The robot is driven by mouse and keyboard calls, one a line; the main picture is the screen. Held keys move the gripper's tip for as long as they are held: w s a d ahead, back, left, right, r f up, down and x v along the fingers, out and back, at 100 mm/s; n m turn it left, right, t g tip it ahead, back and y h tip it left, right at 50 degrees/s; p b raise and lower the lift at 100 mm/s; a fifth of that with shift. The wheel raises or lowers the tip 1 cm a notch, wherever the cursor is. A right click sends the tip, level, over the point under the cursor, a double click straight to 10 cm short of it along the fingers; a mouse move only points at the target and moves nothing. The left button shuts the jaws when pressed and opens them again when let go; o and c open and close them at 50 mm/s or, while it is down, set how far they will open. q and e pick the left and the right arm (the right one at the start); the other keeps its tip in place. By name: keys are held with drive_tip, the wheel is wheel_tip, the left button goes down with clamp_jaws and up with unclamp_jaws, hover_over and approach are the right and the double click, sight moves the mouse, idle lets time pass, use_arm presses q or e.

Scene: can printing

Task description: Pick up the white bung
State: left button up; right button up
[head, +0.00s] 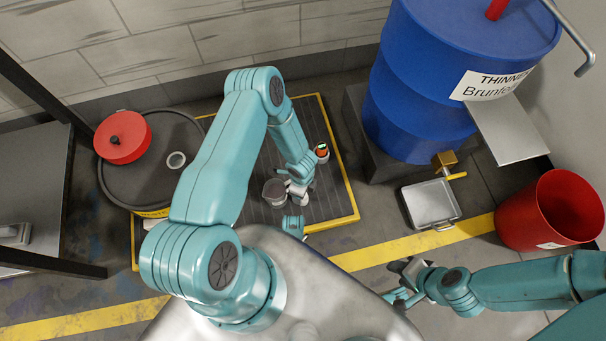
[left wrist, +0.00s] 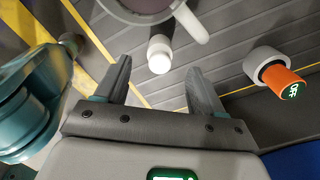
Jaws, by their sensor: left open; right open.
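The white bung (left wrist: 159,56) is a small pale cylinder in the left wrist view. It lies ahead of my left gripper (left wrist: 158,74), in line with the gap between its two fingers. The left gripper is open, and no contact with the bung can be made out. In the head view my left gripper (head: 297,188) is small and partly hidden by its own wrist, and I cannot clearly tell the bung from it there. My right gripper (head: 400,283) is open and empty, low on the right of the head view.
A grey pot (head: 275,190) with a handle stands close to the bung on the yellow-edged platform (head: 338,190). An orange-topped piece (left wrist: 280,82) is to the right. A dark drum (head: 150,185), blue thinner drum (head: 425,100), metal tray (head: 431,202) and red bin (head: 552,215) stand around.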

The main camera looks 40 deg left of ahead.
use_arm(q)
wheel_tip(320, 180, down, 5)
drive_tip(key=shift+r+b, duration=0.1)
drive_tip(key=shift+b, duration=0.95)
drive_tip(key=shift+r, duration=0.1)
drive_tip(key=shift+c, duration=0.4)
drive_tip(key=c, duration=1.1)
drive_tip(key=shift+o, duration=0.2)
drive_tip(key=shift+r, duration=0.15)
